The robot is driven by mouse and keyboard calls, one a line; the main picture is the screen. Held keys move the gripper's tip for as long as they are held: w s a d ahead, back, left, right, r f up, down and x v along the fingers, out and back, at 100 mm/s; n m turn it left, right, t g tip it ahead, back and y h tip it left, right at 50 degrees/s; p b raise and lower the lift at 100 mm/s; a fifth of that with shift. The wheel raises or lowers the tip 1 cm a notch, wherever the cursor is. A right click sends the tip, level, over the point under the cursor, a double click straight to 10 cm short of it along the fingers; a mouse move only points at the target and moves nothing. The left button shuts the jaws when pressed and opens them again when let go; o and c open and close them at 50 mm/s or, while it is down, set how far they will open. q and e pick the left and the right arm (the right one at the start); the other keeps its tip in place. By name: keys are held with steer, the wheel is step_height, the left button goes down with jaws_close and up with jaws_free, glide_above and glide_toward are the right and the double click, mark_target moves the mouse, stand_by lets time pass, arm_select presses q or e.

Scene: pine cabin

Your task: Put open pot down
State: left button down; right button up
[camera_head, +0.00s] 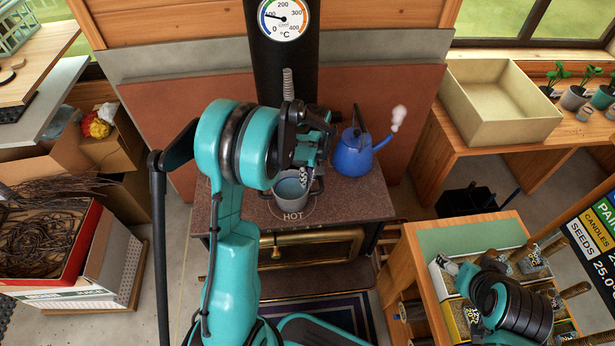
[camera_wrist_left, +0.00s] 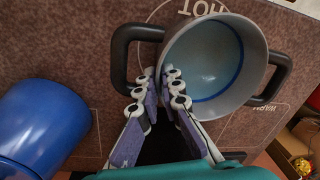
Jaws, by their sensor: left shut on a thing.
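The open pot (camera_head: 292,187) is grey with two dark side handles and no lid. It is over the front of the brown stove top (camera_head: 354,205), just behind the HOT marking. I cannot tell whether its base touches the surface. In the left wrist view the pot (camera_wrist_left: 248,92) shows a pale bluish inside with a blue ring. My left gripper (camera_head: 306,172) comes down at the pot's back side. In the left wrist view its fingers (camera_wrist_left: 163,80) are shut on the pot's rim wall, beside one handle.
A blue kettle (camera_head: 353,154) with a puff of steam stands on the stove, right of the pot. A black stovepipe (camera_head: 284,70) with a gauge rises behind.

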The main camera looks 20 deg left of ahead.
arm_select(q)
steer(key=shift+r, duration=0.15)
steer(key=shift+f, duration=0.2)
steer(key=c, duration=1.7)
jaws_free()
steer(key=shift+r, duration=0.15)
step_height(320, 180, up, 11)
steer(key=p, duration=0.5)
steer(key=s+d+r+m+t, duration=0.4)
steer(key=s+d+r+m, duration=0.15)
steer(key=s+r, duration=0.4)
steer(key=s+d+r+m+t, duration=0.1)
steer(key=s+d+m+t, duration=0.2)
steer(key=s, duration=0.5)
steer(key=shift+d+m+t+h, duration=0.3)
steer(key=shift+m+t, duration=0.3)
steer(key=shift+m, duration=0.55)
